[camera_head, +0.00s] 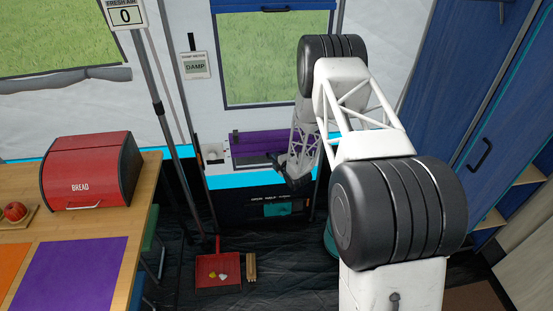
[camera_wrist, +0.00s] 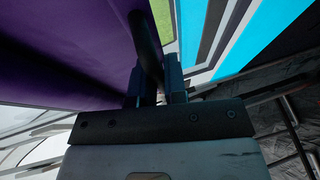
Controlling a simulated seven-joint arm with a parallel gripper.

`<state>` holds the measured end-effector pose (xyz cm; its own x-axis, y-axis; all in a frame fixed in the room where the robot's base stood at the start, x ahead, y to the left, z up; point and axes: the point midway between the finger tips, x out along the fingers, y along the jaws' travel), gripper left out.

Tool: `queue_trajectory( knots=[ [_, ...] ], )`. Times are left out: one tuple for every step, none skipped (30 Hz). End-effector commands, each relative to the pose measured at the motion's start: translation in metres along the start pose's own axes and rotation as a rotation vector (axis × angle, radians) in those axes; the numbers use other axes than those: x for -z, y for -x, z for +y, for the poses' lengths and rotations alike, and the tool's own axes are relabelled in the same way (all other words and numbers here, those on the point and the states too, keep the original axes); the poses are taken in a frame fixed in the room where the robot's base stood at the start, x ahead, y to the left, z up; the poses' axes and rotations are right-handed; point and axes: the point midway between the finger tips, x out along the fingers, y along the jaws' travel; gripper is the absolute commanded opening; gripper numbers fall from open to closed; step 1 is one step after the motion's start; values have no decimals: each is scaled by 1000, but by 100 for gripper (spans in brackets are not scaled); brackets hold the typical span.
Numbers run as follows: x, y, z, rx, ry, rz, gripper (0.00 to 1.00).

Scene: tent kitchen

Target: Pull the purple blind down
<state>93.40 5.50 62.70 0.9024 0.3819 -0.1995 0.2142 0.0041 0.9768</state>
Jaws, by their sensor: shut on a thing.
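The purple blind (camera_head: 258,143) shows in the head view as a short purple band below the blue-framed window, partly behind my arm on its right. In the wrist view, its purple sheet (camera_wrist: 60,45) fills the upper left. A dark curved handle (camera_wrist: 146,42) runs down along the sheet to my jaws. My gripper (camera_wrist: 159,85) is shut on this handle. In the head view, my gripper (camera_head: 284,173) is at the lower right of the purple band, and its fingertips are too small to make out.
A black unit (camera_head: 278,209) with a small screen stands below the blind. A red dustpan (camera_head: 218,270) lies on the dark floor. A table (camera_head: 147,190) with a red bread bin (camera_head: 91,170) stands at left. Blue cupboards (camera_head: 480,90) line the right. A grey pole (camera_head: 158,105) stands left of the blind.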

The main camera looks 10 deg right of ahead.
Motion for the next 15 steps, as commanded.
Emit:
queue_trajectory(
  knots=[
    [0, 0, 0, 0, 0, 0, 0],
    [0, 0, 0, 0, 0, 0, 0],
    [0, 0, 0, 0, 0, 0, 0],
    [0, 0, 0, 0, 0, 0, 0],
    [0, 0, 0, 0, 0, 0, 0],
    [0, 0, 0, 0, 0, 0, 0],
    [0, 0, 0, 0, 0, 0, 0],
    [0, 0, -1, 0, 0, 0, 0],
    [0, 0, -2, 1, 0, 0, 0],
    [0, 0, -3, 1, 0, 0, 0],
    [0, 0, -5, 1, 0, 0, 0],
    [0, -1, -7, 1, -1, 0, 0],
    [-1, -1, -9, 2, -1, 0, 0],
    [-1, -2, -12, 2, -1, 0, 0],
    [-1, -2, -16, 2, -1, 0, 0]
  ],
)
